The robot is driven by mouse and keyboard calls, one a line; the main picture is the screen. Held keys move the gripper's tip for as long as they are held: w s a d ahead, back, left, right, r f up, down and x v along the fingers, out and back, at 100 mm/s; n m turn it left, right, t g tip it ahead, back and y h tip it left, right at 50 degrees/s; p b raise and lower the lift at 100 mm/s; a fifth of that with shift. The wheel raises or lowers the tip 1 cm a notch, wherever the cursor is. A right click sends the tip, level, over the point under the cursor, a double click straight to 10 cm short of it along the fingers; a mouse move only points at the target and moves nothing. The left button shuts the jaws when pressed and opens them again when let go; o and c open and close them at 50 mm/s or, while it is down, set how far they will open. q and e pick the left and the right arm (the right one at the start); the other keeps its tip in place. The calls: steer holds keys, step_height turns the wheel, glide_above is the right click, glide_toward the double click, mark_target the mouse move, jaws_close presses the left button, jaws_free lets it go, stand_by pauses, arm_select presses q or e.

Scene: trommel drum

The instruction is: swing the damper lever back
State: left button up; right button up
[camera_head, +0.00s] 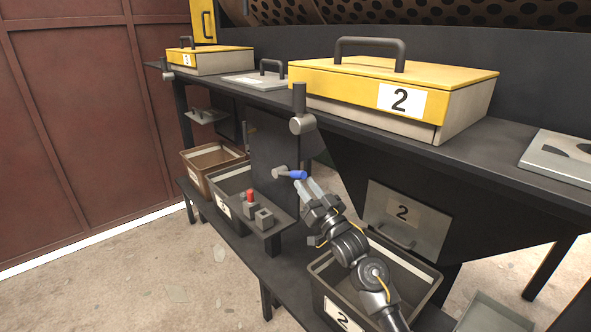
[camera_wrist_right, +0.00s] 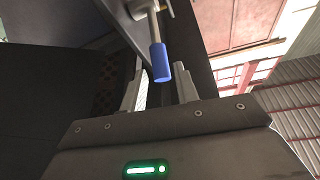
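A lever with a blue grip (camera_head: 297,175) sticks out on a grey stem from the dark panel below the shelf. My right gripper (camera_head: 308,189) is just in front of it, with its fingers pointing toward the grip. In the right wrist view the blue grip (camera_wrist_right: 160,62) hangs between the two spread fingertips (camera_wrist_right: 159,86), with a gap showing on its sides. The right gripper is open and holds nothing. A dark upright lever (camera_head: 299,97) on a grey hub stands at the shelf's front edge above. Which lever is the damper's is not labelled. My left gripper is out of view.
A yellow-lidded box marked 2 (camera_head: 396,90) and a smaller one (camera_head: 210,60) stand on the dark shelf. A red button (camera_head: 250,196) sits on a small bracket left of my gripper. Bins (camera_head: 433,277) stand on the lower shelf, below a flap marked 2 (camera_head: 407,218).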

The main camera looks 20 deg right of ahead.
mark_target(297, 172)
steer(key=x, duration=0.6)
steer(key=shift+w+a+r, duration=0.1)
steer(key=shift+w+r, duration=0.05)
steer(key=shift+w, duration=0.35)
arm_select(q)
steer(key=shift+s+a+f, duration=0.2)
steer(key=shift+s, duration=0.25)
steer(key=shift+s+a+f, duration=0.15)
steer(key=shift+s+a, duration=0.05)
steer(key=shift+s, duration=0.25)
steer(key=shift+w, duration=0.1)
arm_select(e)
steer(key=shift+c, duration=0.4)
jaws_close()
